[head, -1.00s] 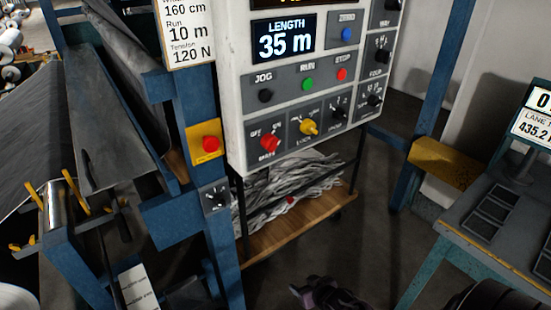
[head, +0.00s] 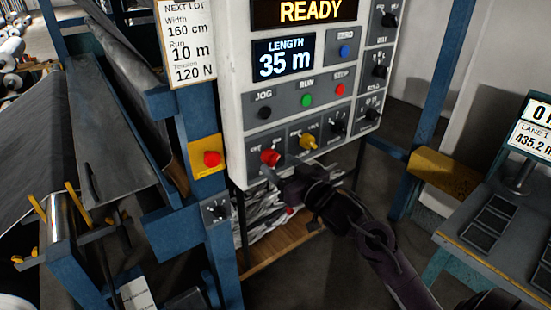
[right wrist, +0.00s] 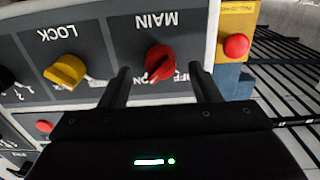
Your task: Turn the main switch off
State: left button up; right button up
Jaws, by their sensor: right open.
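The main switch is a red rotary knob (head: 270,157) at the lower left of the white control panel (head: 236,130). The right wrist view shows it upside down under the label MAIN, as a red knob (right wrist: 159,58) with its pointer end towards ON. My right gripper (head: 273,173) is open, just in front of and below the knob in the head view. In the right wrist view its fingers (right wrist: 160,72) stand on either side of the knob, apart from it. How deep they reach is unclear. My left gripper is out of view.
A yellow LOCK knob (head: 308,142) sits right beside the main switch. A red button on a yellow plate (head: 211,158) is on the blue post to the left. A small black knob (head: 216,210) is below it. A cart with grey strands (head: 262,222) stands under the panel.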

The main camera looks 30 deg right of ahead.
aim_at(271, 158)
jog(key=shift+w+a+p, duration=0.15)
jog(key=shift+w+p, duration=0.15)
jog(key=shift+w, duration=1.05)
jog(key=c, duration=1)
